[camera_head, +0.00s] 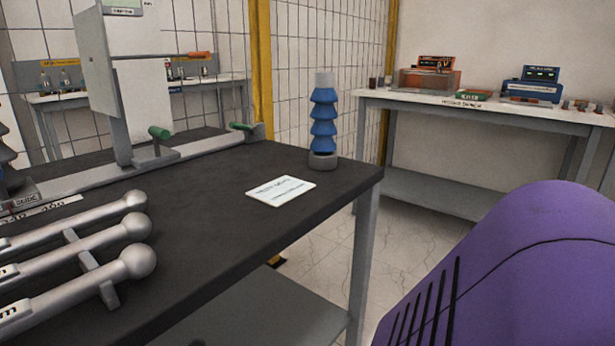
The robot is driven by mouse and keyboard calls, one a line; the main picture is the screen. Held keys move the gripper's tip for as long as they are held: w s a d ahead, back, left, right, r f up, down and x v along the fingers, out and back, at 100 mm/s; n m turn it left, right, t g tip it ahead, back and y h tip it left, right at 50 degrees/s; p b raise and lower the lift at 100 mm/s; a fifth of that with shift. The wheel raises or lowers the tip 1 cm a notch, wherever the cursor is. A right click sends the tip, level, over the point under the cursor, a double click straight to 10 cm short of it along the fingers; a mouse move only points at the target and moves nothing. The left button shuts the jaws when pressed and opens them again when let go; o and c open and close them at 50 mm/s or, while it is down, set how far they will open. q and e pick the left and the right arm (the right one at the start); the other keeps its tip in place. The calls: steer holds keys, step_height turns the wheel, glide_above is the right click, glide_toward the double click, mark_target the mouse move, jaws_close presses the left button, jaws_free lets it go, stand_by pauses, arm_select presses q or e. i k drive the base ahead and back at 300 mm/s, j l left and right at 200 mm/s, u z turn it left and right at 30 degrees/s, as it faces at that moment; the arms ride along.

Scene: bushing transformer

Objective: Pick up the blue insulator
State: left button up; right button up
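The blue insulator (323,121) stands upright near the far right corner of the dark table. It has several blue ribbed sheds, a light grey top cap and a grey round base resting on the tabletop. Nothing touches it and it is fully in sight. Neither my left nor my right gripper shows in the head view.
A white card (281,191) lies on the dark table (215,205) in front of the insulator. Silver rods with ball ends (75,250) lie at the front left. A grey stand with green handles (158,133) is behind. A large purple rounded body (520,265) fills the lower right.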

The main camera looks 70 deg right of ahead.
mark_target(324, 120)
steer(key=z, duration=1.9)
